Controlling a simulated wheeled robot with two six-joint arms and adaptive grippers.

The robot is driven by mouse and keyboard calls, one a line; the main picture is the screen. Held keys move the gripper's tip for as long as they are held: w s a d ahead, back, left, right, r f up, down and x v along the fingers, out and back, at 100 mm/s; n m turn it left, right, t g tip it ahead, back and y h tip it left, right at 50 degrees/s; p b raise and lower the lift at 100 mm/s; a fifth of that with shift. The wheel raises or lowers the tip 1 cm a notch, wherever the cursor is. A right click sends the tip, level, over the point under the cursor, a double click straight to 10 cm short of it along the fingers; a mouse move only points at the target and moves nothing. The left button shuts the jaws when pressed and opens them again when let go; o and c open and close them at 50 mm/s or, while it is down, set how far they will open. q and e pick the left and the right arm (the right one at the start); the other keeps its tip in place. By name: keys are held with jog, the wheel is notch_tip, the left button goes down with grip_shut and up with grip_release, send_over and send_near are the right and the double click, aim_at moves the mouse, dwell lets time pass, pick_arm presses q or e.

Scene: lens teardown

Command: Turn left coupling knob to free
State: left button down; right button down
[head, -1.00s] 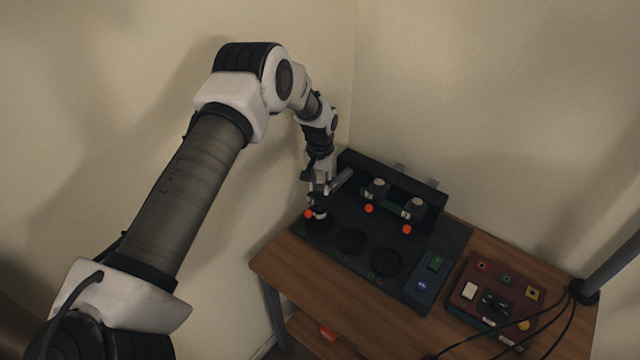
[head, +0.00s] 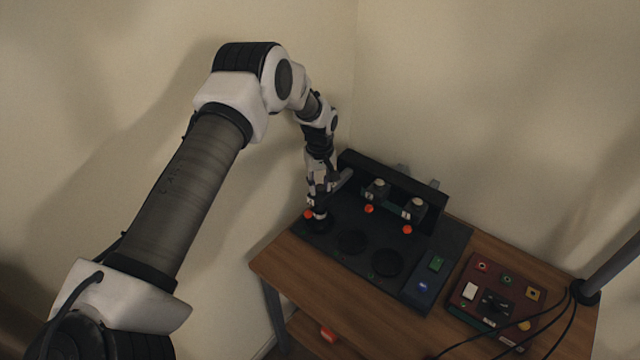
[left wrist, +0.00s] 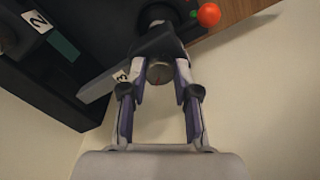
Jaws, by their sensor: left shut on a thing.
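My left gripper (head: 316,206) points down at the left end of the dark panel (head: 330,205), beside an orange ball (head: 309,215). In the left wrist view, its two fingers (left wrist: 160,80) are shut on a round metallic knob (left wrist: 159,71), which I take for the left coupling knob. A dark body lies beyond the knob, and the orange ball (left wrist: 208,15) shows just past it. In the head view the gripper hides the knob. My right gripper is not in view.
Two similar units with pale knobs (head: 377,186) (head: 413,206) stand to the right, with orange balls near them. Round dark recesses (head: 387,262) lie in front. A red control box (head: 495,300) with cables sits right on the wooden table (head: 285,268). White walls stand close behind.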

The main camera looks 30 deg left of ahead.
pick_arm(q)
jog(key=n, duration=0.4)
jog(key=shift+s+f+n, duration=0.1)
jog(key=shift+s+n, duration=0.05)
jog(key=shift+n, duration=0.15)
jog(key=shift+f+n+p, duration=0.1)
jog(key=shift+n+p, duration=0.55)
jog(key=shift+n, duration=1.95)
jog(key=shift+s, duration=0.1)
jog(key=c, duration=0.8)
grip_release()
jog(key=shift+c, duration=0.2)
